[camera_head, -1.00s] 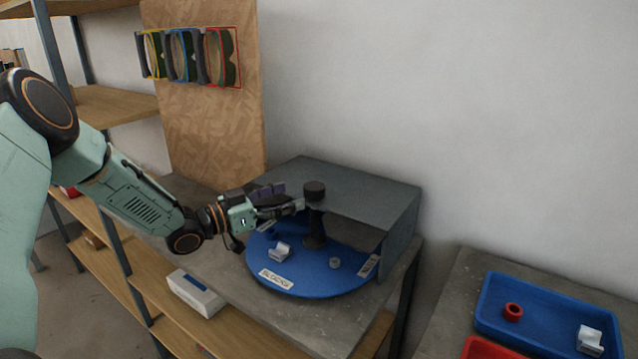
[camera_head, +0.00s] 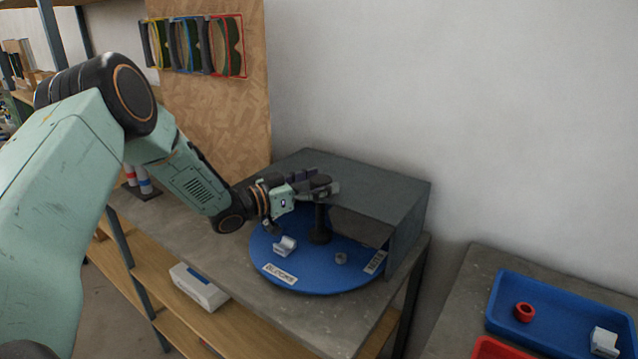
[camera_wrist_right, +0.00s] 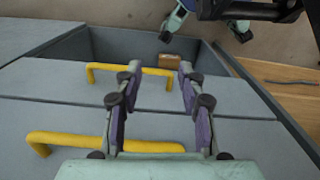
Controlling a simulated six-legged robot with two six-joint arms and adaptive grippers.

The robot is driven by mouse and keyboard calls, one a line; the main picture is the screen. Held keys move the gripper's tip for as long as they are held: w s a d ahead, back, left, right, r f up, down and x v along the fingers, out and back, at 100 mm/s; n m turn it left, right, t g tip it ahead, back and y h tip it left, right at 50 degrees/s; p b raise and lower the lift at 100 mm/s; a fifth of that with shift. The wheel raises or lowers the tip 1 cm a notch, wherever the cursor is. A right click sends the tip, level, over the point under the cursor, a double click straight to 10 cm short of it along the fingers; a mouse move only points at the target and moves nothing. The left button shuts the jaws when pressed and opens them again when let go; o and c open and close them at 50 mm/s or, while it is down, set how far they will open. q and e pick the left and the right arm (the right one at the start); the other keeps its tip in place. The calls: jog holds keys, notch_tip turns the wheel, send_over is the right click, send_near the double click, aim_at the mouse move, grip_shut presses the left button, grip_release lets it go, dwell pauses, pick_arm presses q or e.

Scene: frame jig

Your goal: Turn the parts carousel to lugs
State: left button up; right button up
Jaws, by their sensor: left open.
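The blue parts carousel (camera_head: 312,282) is a round turntable, partly under a grey housing (camera_head: 385,198). A dark post with a knob (camera_head: 320,182) rises from its middle. A pale block (camera_head: 285,246) and a small grey round part (camera_head: 341,258) lie on the exposed side. White labels (camera_head: 280,274) (camera_head: 375,262) sit near the rim; their words are hard to read. The rear of the disc is hidden under the housing. My left gripper (camera_head: 322,188) is open at the knob, its fingers beside it; contact is unclear. My right gripper (camera_wrist_right: 160,72) is open and empty, away from the carousel.
A blue tray (camera_head: 495,318) with a red ring (camera_head: 524,312) and a pale block (camera_head: 604,341) is on the right bench. A white box (camera_head: 198,287) lies on the lower shelf. Yellow handles (camera_wrist_right: 100,143) show below my right gripper.

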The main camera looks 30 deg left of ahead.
pick_arm(q)
jog(key=shift+s+d+r, duration=0.25)
jog(key=shift+s+r, duration=0.2)
jog(key=shift+w+d+f, duration=0.2)
jog(key=shift+w+f, duration=0.05)
jog(key=shift+w, duration=0.25)
jog(key=shift+c, duration=1.1)
jog(key=shift+w+a+f, duration=0.1)
jog(key=shift+w+f, duration=0.15)
jog(key=shift+c, duration=0.8)
jog(key=shift+a, duration=0.1)
jog(key=shift+c, duration=0.8)
jog(key=shift+s+r, duration=0.25)
jog(key=shift+s, duration=0.05)
jog(key=shift+c, duration=1.4)
jog(key=shift+w, duration=0.1)
grip_shut()
